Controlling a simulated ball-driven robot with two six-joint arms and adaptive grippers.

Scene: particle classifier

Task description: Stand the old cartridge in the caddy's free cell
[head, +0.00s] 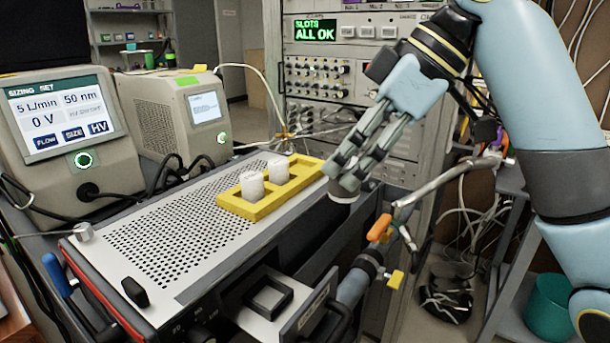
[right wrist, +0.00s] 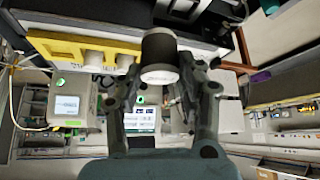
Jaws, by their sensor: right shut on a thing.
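In the right wrist view the cartridge (right wrist: 159,58) sits between the fingertips of my right gripper (right wrist: 158,82). Two white cartridges (head: 252,186) (head: 278,171) stand in the caddy's left part. The right end shows open cells, partly hard to see. The caddy (right wrist: 65,46) also shows at upper left in the right wrist view. My left gripper is out of view.
The caddy lies on a perforated instrument top (head: 165,235). Two sizing instruments (head: 70,130) (head: 170,115) stand behind it at left. A rack (head: 320,80) stands behind.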

